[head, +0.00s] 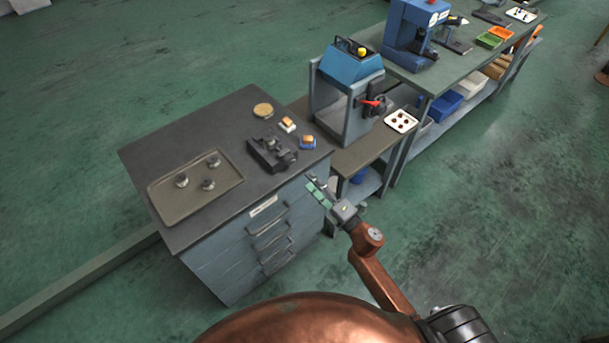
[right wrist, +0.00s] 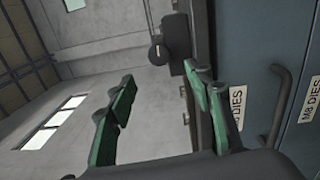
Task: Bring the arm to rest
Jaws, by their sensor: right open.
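My right gripper (head: 320,192) is at the right front edge of the blue-grey drawer cabinet (head: 225,277) in the head view, close to its drawer side. In the right wrist view its two green-padded fingers (right wrist: 165,115) stand wide apart with nothing between them. A drawer handle (right wrist: 279,105) and a label reading M8 DIES (right wrist: 309,102) show to the right of the fingers. I cannot tell whether the gripper touches the cabinet. My copper-coloured right arm (head: 380,280) reaches up from the bottom of the head view. My left gripper does not show.
The dark cabinet top (head: 200,130) carries a tray (head: 163,204) with several metal parts, a black fixture (head: 270,155) and a round yellowish disc (head: 263,110). A blue machine (head: 352,68) stands on the lower bench behind. Green floor (head: 480,230) at the right is clear.

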